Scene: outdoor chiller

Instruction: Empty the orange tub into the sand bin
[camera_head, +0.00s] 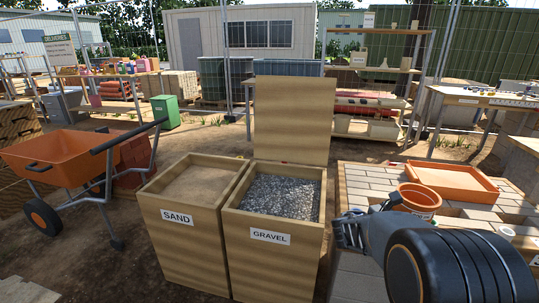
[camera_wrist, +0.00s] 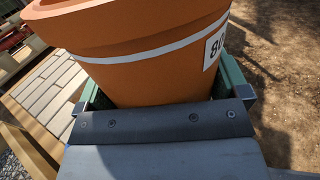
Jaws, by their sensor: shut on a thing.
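The orange tub (camera_head: 425,197) is at the right in the head view, in front of my gripper (camera_head: 397,203). It looks roughly upright; what it holds is not clear. In the wrist view the tub (camera_wrist: 150,65) fills the space between the green fingers of my gripper (camera_wrist: 163,92), which is shut on it. A white band and a partly cut-off label show on its side. The wooden sand bin (camera_head: 183,240), labelled SAND, stands left of centre, open at the top, with sand (camera_head: 200,186) inside. The tub is well to the right of it.
The gravel bin (camera_head: 268,265), labelled GRAVEL, stands against the sand bin's right side, between it and my gripper. A tall wooden panel (camera_head: 293,120) rises behind it. An orange tray (camera_head: 455,182) lies on paving blocks (camera_head: 365,180) at right. An orange wheelbarrow (camera_head: 65,157) stands left.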

